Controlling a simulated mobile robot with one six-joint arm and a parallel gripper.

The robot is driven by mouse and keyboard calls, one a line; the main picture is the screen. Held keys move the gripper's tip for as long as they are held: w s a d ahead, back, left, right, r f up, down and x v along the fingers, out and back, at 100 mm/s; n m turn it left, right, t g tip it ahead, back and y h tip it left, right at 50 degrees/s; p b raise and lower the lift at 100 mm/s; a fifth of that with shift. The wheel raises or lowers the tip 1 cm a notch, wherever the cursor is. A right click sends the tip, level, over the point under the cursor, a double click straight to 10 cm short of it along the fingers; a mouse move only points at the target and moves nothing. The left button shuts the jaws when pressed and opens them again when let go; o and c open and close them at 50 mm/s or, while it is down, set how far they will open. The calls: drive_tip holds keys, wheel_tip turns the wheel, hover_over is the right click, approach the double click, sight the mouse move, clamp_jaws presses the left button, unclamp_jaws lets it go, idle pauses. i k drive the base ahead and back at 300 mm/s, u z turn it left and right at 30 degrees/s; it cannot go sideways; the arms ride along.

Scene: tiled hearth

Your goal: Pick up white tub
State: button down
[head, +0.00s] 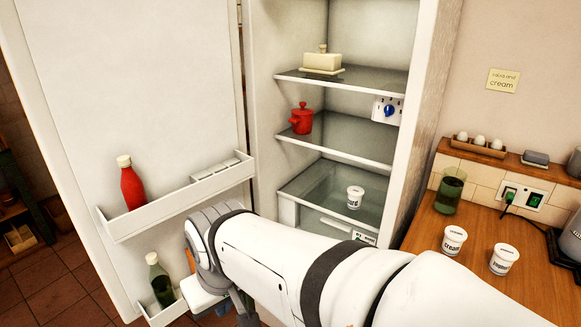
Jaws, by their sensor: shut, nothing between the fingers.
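A white tub (355,197) with dark lettering stands upright on the low glass shelf inside the open fridge. Two more white tubs stand on the wooden counter at the right: one with "cream" on its side (454,241), and another (503,259) to the right of it. My gripper (228,307) is low at the bottom of the view, in front of the fridge door's lower rack. It is shut and empty, apart from all the tubs. My arm hides part of the gripper and the lower fridge opening.
The fridge door (130,70) stands open at the left, its racks holding a red bottle (131,186) and a green bottle (160,282). Upper shelves hold a red pot (302,119) and a butter dish (322,61). A green glass (449,190) stands on the counter.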

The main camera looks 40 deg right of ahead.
sight(504, 255)
drive_tip(key=z, duration=2)
drive_tip(key=k, duration=1.25)
drive_tip(key=z, duration=0.65)
drive_tip(key=i, duration=1.45)
drive_tip(key=u, duration=0.25)
